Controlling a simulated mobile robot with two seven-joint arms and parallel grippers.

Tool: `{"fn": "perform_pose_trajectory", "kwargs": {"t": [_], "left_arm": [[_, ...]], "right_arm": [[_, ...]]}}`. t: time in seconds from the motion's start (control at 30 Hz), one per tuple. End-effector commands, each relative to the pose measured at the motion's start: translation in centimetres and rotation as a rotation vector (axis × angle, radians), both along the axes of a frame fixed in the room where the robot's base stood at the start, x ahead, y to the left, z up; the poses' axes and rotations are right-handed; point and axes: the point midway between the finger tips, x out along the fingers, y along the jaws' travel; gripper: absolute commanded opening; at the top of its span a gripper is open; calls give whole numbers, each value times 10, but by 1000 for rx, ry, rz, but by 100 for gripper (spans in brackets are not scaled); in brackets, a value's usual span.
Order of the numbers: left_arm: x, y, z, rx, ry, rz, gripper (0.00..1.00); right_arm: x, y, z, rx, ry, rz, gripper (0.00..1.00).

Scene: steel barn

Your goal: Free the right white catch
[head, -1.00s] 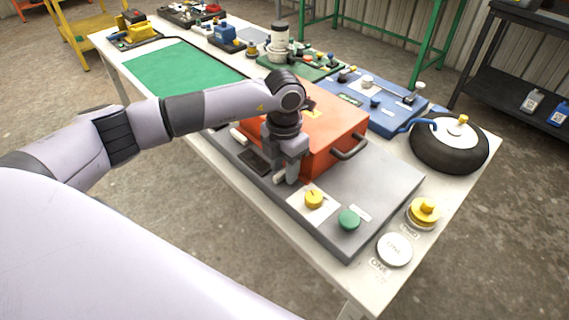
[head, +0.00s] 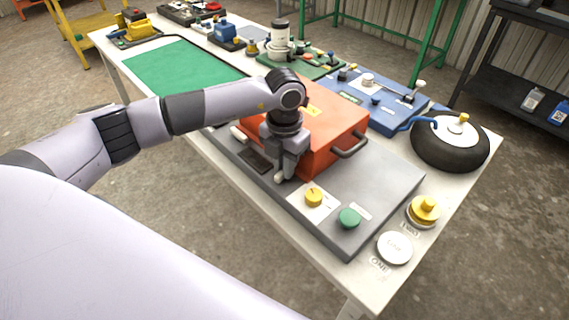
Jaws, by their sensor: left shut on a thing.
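The orange box (head: 335,125) with a dark handle on its right side sits on a grey base plate (head: 385,185). Its left white catch (head: 238,133) shows at the front, beside my left wrist. My left gripper (head: 281,176) points down at the box's front edge, shut on the right white catch (head: 280,178). Only a small pale end of that catch shows below the fingers; the rest is hidden. My right gripper is out of view.
A yellow knob (head: 314,197) and a green button (head: 349,218) stand on the plate right of the gripper. A green mat (head: 180,70) lies left.

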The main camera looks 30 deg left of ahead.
Motion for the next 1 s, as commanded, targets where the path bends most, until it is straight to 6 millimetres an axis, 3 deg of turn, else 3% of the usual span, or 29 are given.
{"fn": "perform_pose_trajectory", "kwargs": {"t": [1.0], "left_arm": [[1,0,2,-2,-1,952,0]], "right_arm": [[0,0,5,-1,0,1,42]]}}
